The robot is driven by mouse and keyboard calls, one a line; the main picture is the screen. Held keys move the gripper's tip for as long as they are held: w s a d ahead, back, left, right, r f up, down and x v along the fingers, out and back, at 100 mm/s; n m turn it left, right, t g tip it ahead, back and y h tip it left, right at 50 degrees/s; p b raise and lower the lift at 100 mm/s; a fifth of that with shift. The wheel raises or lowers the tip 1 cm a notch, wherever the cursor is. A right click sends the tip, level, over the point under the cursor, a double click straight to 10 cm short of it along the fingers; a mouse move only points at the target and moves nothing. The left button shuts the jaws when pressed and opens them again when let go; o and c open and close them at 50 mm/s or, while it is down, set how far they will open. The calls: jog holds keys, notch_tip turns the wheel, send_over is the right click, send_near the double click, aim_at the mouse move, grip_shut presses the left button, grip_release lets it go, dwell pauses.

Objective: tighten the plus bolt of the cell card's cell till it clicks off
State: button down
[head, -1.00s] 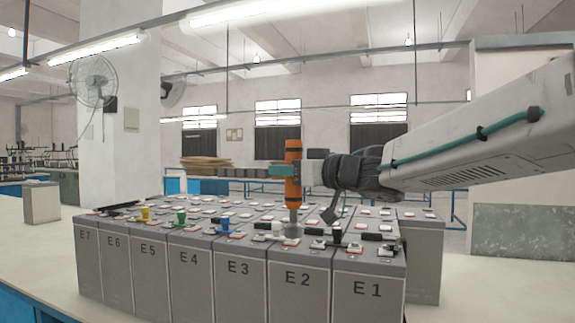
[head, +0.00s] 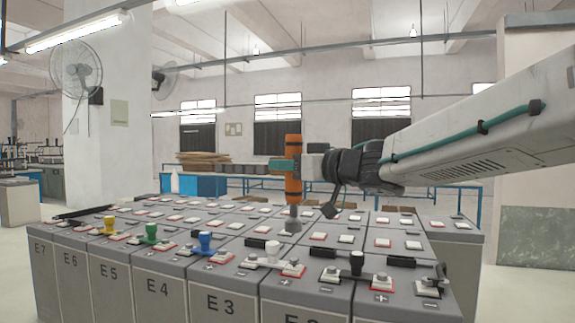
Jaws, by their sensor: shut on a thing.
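My gripper (head: 284,166) is shut on an orange and black driver tool (head: 293,180) and holds it upright. The tool's grey socket end (head: 292,225) points down over the tops of the grey battery cells, behind the white knob. I cannot tell whether it touches a bolt. The front cells have labels such as E3 (head: 220,304), E4 (head: 158,288) and E5 (head: 109,279). Their tops carry terminals with red or white surrounds, such as a red-edged one (head: 293,268) and one at the right with a plus mark below (head: 381,282). No cell card can be made out.
Yellow (head: 109,225), green (head: 151,232), blue (head: 205,241), white (head: 272,252) and black (head: 356,263) knobs stand along the front row. A dark bar (head: 84,212) lies at the left edge. Blue-legged benches stand far behind.

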aim_at(288, 202)
jog(key=shift+s, duration=0.1)
jog(key=shift+f, duration=4.05)
dwell(2.3)
jog(key=shift+r, duration=2.7)
